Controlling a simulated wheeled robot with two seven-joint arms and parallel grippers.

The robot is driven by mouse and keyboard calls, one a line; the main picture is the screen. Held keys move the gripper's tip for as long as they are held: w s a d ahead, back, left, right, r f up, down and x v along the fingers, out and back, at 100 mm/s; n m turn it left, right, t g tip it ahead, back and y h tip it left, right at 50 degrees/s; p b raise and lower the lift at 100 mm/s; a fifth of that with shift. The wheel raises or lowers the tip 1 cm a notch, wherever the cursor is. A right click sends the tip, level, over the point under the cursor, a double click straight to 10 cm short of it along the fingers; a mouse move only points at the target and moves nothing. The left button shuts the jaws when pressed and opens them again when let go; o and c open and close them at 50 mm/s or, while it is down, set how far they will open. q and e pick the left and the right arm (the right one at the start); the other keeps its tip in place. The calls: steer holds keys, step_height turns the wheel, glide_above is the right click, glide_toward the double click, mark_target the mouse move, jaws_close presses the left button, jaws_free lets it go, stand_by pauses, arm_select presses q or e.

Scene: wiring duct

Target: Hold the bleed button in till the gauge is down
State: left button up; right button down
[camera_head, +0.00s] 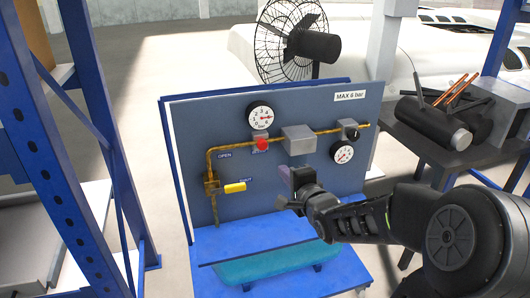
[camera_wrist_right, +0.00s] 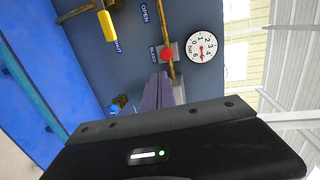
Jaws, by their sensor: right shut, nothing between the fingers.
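The red bleed button (camera_head: 262,144) sits on a small grey block on the brass pipe, below a white bar gauge (camera_head: 260,116). The gauge's red needle points right, around the upper part of its scale. In the right wrist view the button (camera_wrist_right: 167,54), marked BLEED, and the gauge (camera_wrist_right: 200,47) show sideways. My right gripper (camera_head: 286,174) is shut and empty, in front of the panel, below and right of the button in the head view. Its fingers (camera_wrist_right: 158,92) point toward the button in the wrist view, seemingly apart from it. My left gripper is not in view.
A yellow lever (camera_head: 235,188) sits at lower left, by the SHUT label. A grey box (camera_head: 299,140), a black knob (camera_head: 351,134) and a second gauge (camera_head: 342,152) are to the right. A blue rack stands left, a dark table (camera_head: 440,150) with parts right.

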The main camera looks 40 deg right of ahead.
mark_target(263, 144)
steer(key=shift+w, duration=0.1)
steer(key=x, duration=0.4)
steer(key=p+x, duration=0.1)
steer(key=x, duration=0.4)
steer(key=r+x, duration=0.1)
steer(key=x, duration=0.3)
steer(key=shift+w+d, duration=0.15)
steer(key=shift+w, duration=0.25)
steer(key=shift+w+d+f, duration=0.1)
steer(key=shift+w, duration=0.2)
steer(key=shift+w+d+b, duration=0.15)
steer(key=shift+w+b, duration=0.25)
steer(key=shift+b, duration=0.15)
steer(key=shift+w+r, duration=0.1)
steer(key=shift+r, duration=0.25)
steer(key=shift+w+r, duration=0.15)
steer(key=shift+r, duration=0.05)
stand_by(1.1)
